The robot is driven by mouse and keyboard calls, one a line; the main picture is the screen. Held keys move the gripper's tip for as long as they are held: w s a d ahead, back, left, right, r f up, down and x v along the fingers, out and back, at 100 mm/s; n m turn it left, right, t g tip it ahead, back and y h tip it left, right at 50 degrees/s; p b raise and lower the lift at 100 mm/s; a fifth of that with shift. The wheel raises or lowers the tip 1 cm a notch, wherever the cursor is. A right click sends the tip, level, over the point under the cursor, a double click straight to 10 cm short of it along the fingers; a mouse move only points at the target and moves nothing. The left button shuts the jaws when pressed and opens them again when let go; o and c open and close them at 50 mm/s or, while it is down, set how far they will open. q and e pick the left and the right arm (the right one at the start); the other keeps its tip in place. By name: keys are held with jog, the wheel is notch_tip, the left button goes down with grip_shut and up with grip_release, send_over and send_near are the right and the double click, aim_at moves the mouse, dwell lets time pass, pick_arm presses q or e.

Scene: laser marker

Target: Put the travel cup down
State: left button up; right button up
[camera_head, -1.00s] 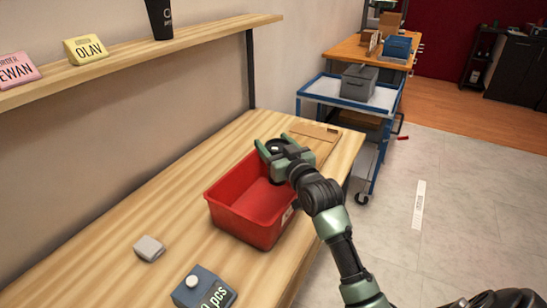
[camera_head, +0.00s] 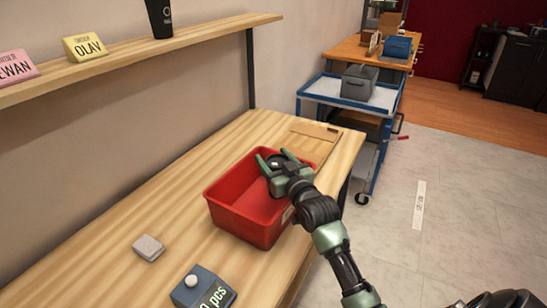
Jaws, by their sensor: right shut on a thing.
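My right gripper (camera_head: 274,162) is shut on a dark, round-topped thing, taken as the travel cup (camera_head: 277,159). Only its top shows between the fingers; its lower part is hidden. The gripper and the held cup are over the far end of the red bin (camera_head: 232,216) on the wooden table. I cannot tell whether the cup touches the bin. Another black cup (camera_head: 159,17) stands upright on the shelf. My left gripper is not in view.
A flat brown board (camera_head: 312,140) lies behind the bin. A small grey block (camera_head: 148,247) and a blue-grey box (camera_head: 203,288) are at the front. The table (camera_head: 120,210) is clear left of the bin. A blue cart (camera_head: 330,88) stands beyond.

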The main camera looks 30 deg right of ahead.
jog(key=o, duration=0.8)
jog(key=shift+r, duration=0.15)
jog(key=shift+r, duration=0.35)
jog(key=s, duration=0.8)
jog(key=s+a, duration=0.1)
jog(key=s, duration=0.3)
jog(key=shift+r, duration=0.15)
